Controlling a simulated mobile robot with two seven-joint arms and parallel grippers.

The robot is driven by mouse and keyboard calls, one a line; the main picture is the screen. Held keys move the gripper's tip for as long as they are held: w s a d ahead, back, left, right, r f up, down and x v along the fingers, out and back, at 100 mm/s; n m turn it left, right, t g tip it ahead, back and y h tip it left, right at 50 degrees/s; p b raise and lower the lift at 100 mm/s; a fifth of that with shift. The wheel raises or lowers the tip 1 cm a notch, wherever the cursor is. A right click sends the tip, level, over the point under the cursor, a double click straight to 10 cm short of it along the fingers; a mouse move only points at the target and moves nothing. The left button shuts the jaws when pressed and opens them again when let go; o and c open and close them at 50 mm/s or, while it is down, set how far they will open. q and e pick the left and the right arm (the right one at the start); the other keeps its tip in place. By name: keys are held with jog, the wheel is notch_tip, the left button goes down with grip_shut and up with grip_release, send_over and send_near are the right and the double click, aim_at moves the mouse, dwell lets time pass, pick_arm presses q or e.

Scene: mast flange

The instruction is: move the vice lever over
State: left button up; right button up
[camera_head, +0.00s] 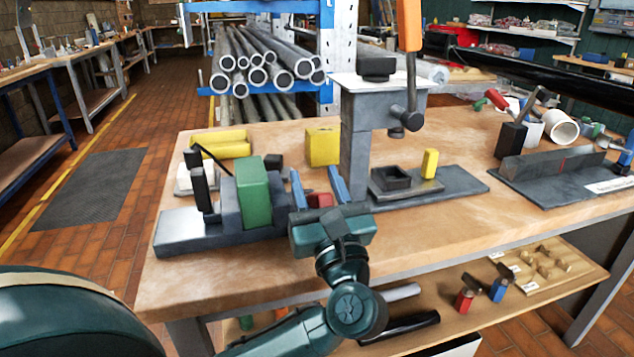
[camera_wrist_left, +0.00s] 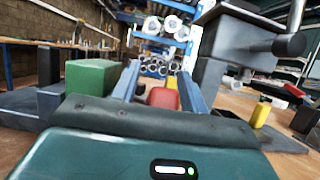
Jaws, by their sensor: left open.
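The grey vice (camera_head: 215,222) stands at the left of the bench, with a green block (camera_head: 253,192) at its jaws. The green block also shows in the left wrist view (camera_wrist_left: 92,85). A thin black bar (camera_head: 210,157) slants at the vice's back left; I cannot tell whether it is the lever. My left gripper (camera_head: 318,188) is right of the vice, its two blue fingers open. A red piece (camera_head: 319,200) shows between the fingers, also in the left wrist view (camera_wrist_left: 163,98). Contact and any link to the vice are hidden.
A press (camera_head: 355,140) with an orange handle (camera_head: 409,25) stands close right of my gripper. Yellow blocks (camera_head: 322,147) lie behind. A dark fixture (camera_head: 550,165) is at the right. The bench front (camera_head: 430,232) is clear.

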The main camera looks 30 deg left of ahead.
pick_arm(q)
grip_shut()
dwell(0.4)
